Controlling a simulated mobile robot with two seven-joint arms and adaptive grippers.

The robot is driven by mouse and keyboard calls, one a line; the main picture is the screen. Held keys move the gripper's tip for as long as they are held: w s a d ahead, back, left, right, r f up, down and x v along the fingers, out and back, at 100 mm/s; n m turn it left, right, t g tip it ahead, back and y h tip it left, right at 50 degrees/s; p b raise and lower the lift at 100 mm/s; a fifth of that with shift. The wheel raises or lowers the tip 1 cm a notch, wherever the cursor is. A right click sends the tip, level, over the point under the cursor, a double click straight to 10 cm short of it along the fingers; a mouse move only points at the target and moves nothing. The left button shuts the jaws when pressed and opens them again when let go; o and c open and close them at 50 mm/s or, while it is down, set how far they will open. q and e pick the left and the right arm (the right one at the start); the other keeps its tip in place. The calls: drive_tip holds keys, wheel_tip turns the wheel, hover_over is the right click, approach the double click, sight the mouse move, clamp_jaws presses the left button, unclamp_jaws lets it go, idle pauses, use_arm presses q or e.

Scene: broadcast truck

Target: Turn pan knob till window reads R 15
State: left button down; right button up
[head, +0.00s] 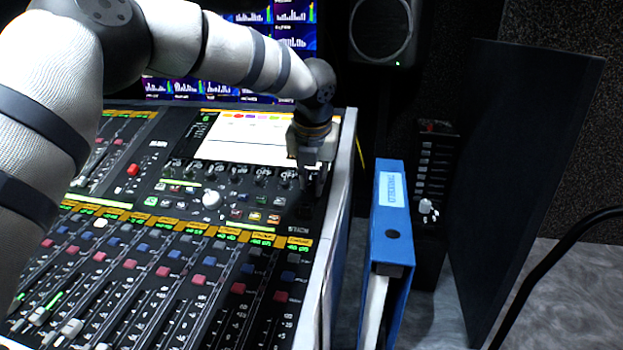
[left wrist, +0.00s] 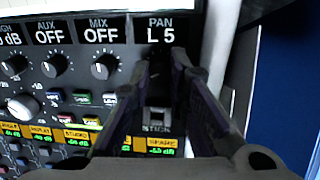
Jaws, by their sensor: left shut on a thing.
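The pan window (left wrist: 160,30) reads L 5 in the left wrist view, under the label PAN. The pan knob sits just below it, dark and mostly hidden between my fingertips. My left gripper (left wrist: 164,68) is shut on the pan knob, one finger on each side. In the head view my left gripper (head: 314,188) points down onto the right end of the console's knob row. There the arm and gripper hide the knob and its window. My right gripper is in neither view.
The aux knob (left wrist: 54,66) and mix knob (left wrist: 104,66) stand to the left, both windows reading OFF. A STICK switch (left wrist: 157,118) lies below. In the head view, a blue binder (head: 389,220) stands right of the console (head: 150,270), with a dark panel (head: 520,160) beyond.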

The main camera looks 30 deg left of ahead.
use_arm(q)
drive_tip(key=shift+s+r+m+p, duration=0.1)
drive_tip(key=shift+m+p, duration=0.2)
drive_tip(key=shift+m, duration=0.8)
drive_tip(key=m, duration=0.2)
drive_tip(key=shift+m, duration=0.4)
drive_tip(key=m, duration=0.3)
drive_tip(key=shift+t+p, duration=0.35)
drive_tip(key=shift+t, duration=0.05)
drive_tip(key=shift+f+m, duration=0.25)
drive_tip(key=shift+m, duration=1.35)
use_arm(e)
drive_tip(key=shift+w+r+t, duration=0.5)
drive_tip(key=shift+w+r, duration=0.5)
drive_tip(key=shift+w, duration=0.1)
use_arm(q)
drive_tip(key=c, duration=1.5)
unclamp_jaws()
